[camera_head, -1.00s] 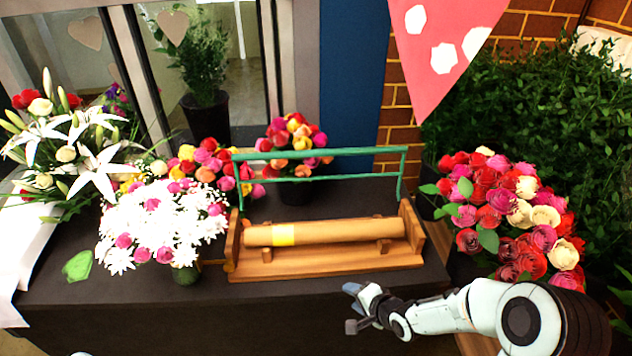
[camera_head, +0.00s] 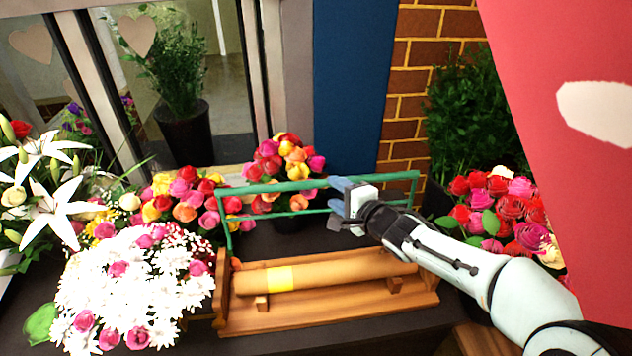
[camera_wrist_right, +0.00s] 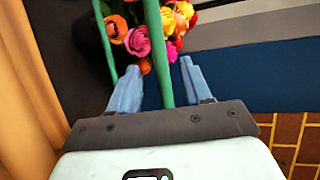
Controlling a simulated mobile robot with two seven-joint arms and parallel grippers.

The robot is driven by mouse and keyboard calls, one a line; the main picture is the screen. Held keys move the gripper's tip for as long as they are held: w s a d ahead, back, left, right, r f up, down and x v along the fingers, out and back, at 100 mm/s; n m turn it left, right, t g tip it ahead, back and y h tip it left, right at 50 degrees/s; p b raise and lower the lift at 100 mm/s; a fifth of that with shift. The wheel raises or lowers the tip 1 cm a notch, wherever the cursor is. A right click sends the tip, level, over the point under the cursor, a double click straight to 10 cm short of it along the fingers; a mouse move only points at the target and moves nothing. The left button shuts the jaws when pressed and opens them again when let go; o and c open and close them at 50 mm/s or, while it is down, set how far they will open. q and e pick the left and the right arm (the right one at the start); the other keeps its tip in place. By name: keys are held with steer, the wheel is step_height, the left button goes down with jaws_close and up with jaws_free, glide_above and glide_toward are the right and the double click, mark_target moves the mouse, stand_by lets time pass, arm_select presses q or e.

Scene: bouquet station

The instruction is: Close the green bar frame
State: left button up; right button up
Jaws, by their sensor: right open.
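The green bar frame (camera_head: 268,187) stands raised above a wooden base (camera_head: 330,306) that holds a brown paper roll (camera_head: 330,271) with a yellow band. My right gripper (camera_head: 335,205) is at the frame's horizontal bars, right of their middle, above the roll. In the right wrist view the right gripper (camera_wrist_right: 160,85) is open, with a green bar (camera_wrist_right: 158,50) running between its two blue fingers. A second green bar (camera_wrist_right: 105,45) passes near the left finger. I cannot tell whether the fingers touch the bars. My left gripper is not in view.
White and pink flowers (camera_head: 135,285) stand close to the left of the base. Colourful bouquets (camera_head: 285,160) stand behind the frame. Red and pink roses (camera_head: 500,205) are at the right. A red hanging pennant (camera_head: 590,190) fills the right side.

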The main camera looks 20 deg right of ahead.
mark_target(324, 185)
steer(key=b+x, duration=0.2)
steer(key=x, duration=0.6)
steer(key=shift+w+f, duration=0.15)
steer(key=shift+w, duration=0.15)
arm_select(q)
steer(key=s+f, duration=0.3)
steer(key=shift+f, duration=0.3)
arm_select(e)
steer(key=shift+w, duration=0.3)
jaws_close()
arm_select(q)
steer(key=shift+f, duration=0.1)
